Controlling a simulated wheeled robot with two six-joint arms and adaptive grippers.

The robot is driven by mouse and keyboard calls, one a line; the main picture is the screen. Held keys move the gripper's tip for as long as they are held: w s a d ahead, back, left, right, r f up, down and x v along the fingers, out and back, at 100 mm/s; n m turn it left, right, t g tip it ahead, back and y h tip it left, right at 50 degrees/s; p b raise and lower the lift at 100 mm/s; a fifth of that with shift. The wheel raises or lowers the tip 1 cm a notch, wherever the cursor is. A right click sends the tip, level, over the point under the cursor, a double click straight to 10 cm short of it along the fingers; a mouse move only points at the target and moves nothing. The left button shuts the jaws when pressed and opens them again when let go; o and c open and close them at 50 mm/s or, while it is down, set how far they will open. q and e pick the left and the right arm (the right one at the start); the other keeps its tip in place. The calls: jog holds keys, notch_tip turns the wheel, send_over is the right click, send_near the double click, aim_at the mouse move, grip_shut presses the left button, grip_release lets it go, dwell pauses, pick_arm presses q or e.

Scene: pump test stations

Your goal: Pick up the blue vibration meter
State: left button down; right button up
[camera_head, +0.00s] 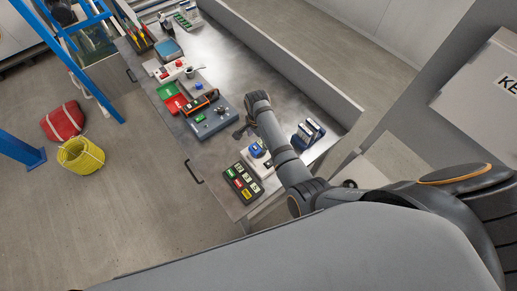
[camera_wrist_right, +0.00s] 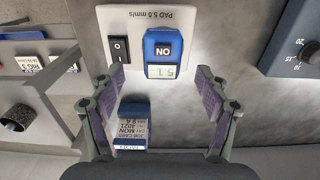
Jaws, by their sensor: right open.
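In the head view, the meter (camera_head: 257,149) shows small and blue on the bench, partly beside my right arm. My right gripper (camera_wrist_right: 160,76) is open and empty, with its fingertips to either side of the meter's near end, apart from it in the picture. In the head view, the right gripper (camera_head: 240,131) is small, over the bench. My left gripper is not in view.
A blue-and-white job card block (camera_wrist_right: 133,122) shows between the fingers, nearer the wrist. A blue dial box (camera_wrist_right: 291,40) stands to the right. The metal bench (camera_head: 222,70) also holds a label board (camera_head: 242,183), a grey box (camera_head: 211,117) and red and green trays.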

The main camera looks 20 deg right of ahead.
aim_at(258, 146)
jog(key=shift+f, duration=0.6)
jog(key=shift+w+d+f, duration=0.1)
jog(key=shift+w+f, duration=0.05)
jog(key=shift+f, duration=0.15)
jog(key=shift+w+d+f, duration=0.1)
jog(key=shift+d+f, duration=0.1)
jog(key=shift+f, duration=0.5)
notch_tip(258, 146, down, 4)
jog(key=b, duration=0.4)
jog(key=shift+a+f+b, duration=0.15)
jog(key=shift+b, duration=0.25)
jog(key=shift+r, duration=0.25)
jog(key=c, duration=0.6)
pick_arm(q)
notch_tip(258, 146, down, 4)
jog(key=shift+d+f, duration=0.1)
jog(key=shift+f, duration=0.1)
pick_arm(e)
grip_shut()
